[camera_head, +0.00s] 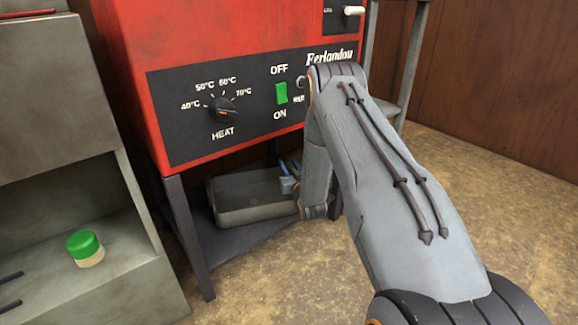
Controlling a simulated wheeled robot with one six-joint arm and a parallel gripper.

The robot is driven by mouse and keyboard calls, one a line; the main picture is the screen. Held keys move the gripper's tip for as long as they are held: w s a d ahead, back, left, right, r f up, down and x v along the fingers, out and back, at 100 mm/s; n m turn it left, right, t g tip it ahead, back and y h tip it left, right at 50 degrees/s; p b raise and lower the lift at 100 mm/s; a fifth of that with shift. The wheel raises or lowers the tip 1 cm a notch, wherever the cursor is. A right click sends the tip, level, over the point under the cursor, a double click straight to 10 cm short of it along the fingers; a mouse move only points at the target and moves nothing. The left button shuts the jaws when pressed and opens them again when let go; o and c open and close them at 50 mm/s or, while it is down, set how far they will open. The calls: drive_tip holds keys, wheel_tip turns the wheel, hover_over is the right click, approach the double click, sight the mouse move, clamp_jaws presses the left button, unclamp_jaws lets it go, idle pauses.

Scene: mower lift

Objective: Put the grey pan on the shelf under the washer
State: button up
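The grey pan (247,200) is a shallow rectangular box in the space under the red washer (180,60). It rests on or just above the dark lower shelf (235,241); I cannot tell whether it touches. My gripper (289,170) is low under the washer at the pan's right end, partly hidden by my own arm. Small bluish finger parts show at the pan's edge. I cannot see whether they are shut on it.
The washer's dark front leg (187,235) stands left of the pan. A grey cabinet (75,180) at left holds a green-capped jar (85,248). A grey metal stand (413,60) is behind my arm. The brown floor (500,190) at right is clear.

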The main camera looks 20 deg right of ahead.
drive_tip(key=shift+r, duration=0.1)
drive_tip(key=shift+s, duration=0.25)
drive_tip(key=s+p, duration=0.5)
drive_tip(key=s, duration=0.6)
drive_tip(key=shift+s+a, duration=0.25)
drive_tip(key=shift+a, duration=0.2)
